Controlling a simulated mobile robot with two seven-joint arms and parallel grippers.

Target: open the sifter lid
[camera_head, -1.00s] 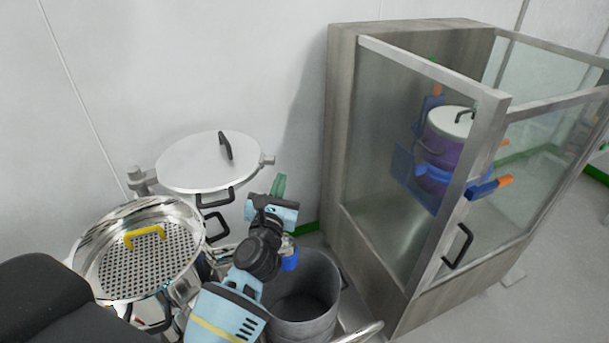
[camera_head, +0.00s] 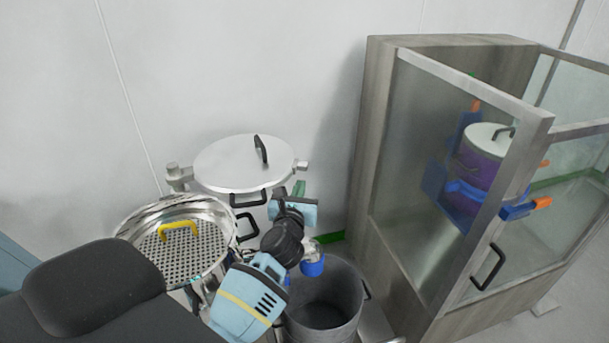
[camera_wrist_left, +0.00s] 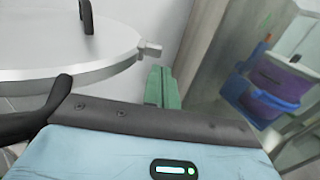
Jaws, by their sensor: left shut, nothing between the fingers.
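The round silver sifter lid (camera_head: 240,163) lies flat and closed, with a black handle (camera_head: 261,150) on top and a small tab at its right edge. In the left wrist view the lid (camera_wrist_left: 60,48) fills the upper left, with its tab (camera_wrist_left: 150,48) pointing right. A black loop handle (camera_head: 250,199) sits at the front, below the lid's rim. My left gripper (camera_head: 299,188) is just right of and below the tab. Its green fingers (camera_wrist_left: 162,88) are together and empty, apart from the lid as far as I can tell. My right gripper is not in view.
A perforated sieve pan (camera_head: 205,247) with a yellow handle (camera_head: 178,229) stands left of the lid. A grey open bin (camera_head: 325,312) is below my left arm. A glass-walled cabinet (camera_head: 410,170) holding a purple pot (camera_head: 484,160) stands to the right. A wall is behind.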

